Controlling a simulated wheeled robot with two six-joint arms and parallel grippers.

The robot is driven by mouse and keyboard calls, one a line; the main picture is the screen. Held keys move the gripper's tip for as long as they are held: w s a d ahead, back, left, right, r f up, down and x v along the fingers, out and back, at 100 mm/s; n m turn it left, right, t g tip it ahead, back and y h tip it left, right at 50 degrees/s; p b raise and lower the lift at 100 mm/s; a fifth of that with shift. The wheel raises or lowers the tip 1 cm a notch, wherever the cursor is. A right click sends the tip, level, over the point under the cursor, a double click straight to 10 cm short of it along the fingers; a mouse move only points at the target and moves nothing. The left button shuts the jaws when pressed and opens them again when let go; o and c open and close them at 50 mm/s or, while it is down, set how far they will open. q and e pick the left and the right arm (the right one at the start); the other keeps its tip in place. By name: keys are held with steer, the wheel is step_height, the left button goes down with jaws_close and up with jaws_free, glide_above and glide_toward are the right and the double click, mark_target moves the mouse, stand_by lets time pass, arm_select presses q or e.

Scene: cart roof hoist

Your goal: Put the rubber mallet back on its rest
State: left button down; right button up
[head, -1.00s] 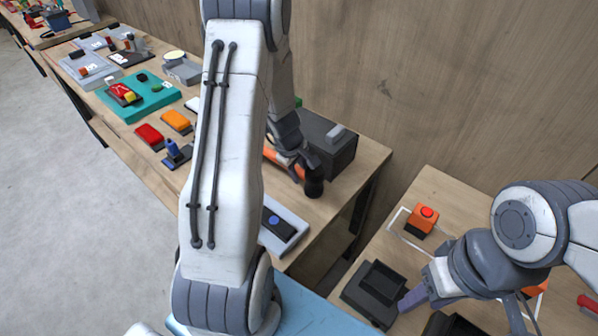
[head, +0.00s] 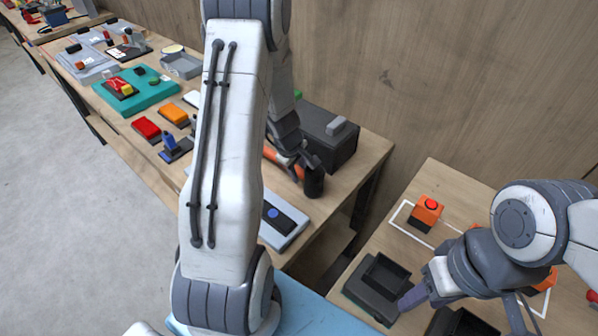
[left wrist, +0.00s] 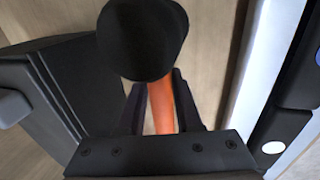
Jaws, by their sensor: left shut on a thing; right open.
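The rubber mallet has a black head (head: 314,182) and an orange handle (head: 271,153). My left gripper (head: 299,166) is shut on the handle, close behind the head, over the left bench. The left wrist view shows the black mallet head (left wrist: 143,38) in front, with the orange handle (left wrist: 161,108) between the two dark fingers. I cannot make out the mallet's rest; the left arm hides part of the bench. My right gripper (head: 460,304) is open and empty over the right-hand table, near a dark open tray (head: 360,294).
A dark box (head: 340,150) with a grey handle stands behind the mallet. A grey panel with a blue button (head: 290,236) lies in front. A teal board (head: 145,101) and coloured blocks fill the bench farther left. An orange button box (head: 426,214) stands on the right table.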

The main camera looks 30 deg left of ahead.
arm_select(q)
steer(key=shift+f, duration=0.25)
steer(key=c, duration=0.5)
jaws_free()
steer(key=p+v, duration=0.3)
steer(key=v, duration=0.7)
steer(key=shift+r+p, duration=0.2)
steer(key=shift+p, duration=0.1)
